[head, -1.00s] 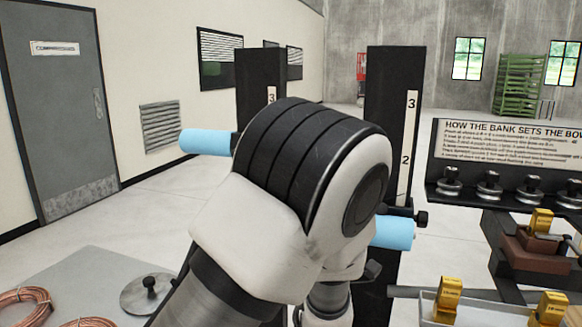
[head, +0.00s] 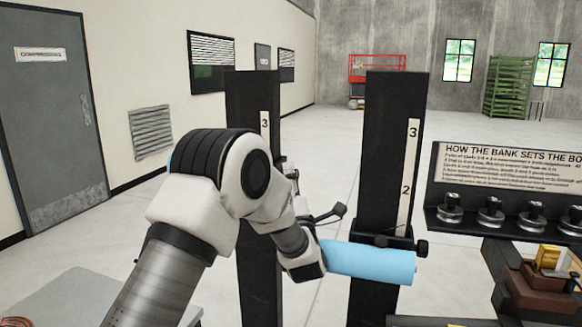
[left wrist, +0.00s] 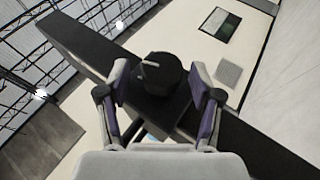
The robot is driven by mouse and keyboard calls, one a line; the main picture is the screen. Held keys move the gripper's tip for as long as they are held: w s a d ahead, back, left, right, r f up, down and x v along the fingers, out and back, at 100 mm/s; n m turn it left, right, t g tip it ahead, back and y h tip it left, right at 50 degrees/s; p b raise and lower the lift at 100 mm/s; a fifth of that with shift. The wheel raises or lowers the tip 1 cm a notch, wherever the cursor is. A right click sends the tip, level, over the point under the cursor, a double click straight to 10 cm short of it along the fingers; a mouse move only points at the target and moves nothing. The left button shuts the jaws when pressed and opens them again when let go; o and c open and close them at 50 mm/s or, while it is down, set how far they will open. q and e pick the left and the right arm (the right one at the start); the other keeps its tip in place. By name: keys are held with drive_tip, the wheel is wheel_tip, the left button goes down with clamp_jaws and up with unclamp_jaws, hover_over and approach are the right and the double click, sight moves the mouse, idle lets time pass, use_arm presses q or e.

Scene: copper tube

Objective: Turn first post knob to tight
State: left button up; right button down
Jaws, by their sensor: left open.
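A black post knob (left wrist: 162,72) with a pale pointer line shows in the left wrist view, on a black post (left wrist: 85,48). My left gripper (left wrist: 158,78) is open, one finger on either side of the knob; whether they touch it I cannot tell. In the head view the left post (head: 252,92) stands behind my left arm, which hides most of the gripper and that post's knob. The right post (head: 392,105) has a small black knob (head: 421,248) at the side of its clamp. My right gripper is not in view.
A light blue bar (head: 370,262) crosses in front of the right post. A sign (head: 510,165) stands over a shelf with several round black and silver knobs (head: 490,213). A grey table (head: 65,295) is at lower left. Open floor (head: 340,145) lies between and behind the posts.

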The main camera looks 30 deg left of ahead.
use_arm(q)
drive_tip(key=shift+w+a+r, duration=0.3)
drive_tip(key=shift+w+a+f, duration=0.1)
drive_tip(key=shift+w+a, duration=0.05)
drive_tip(key=shift+w, duration=0.05)
drive_tip(key=c, duration=1.2)
drive_tip(key=shift+o, duration=0.2)
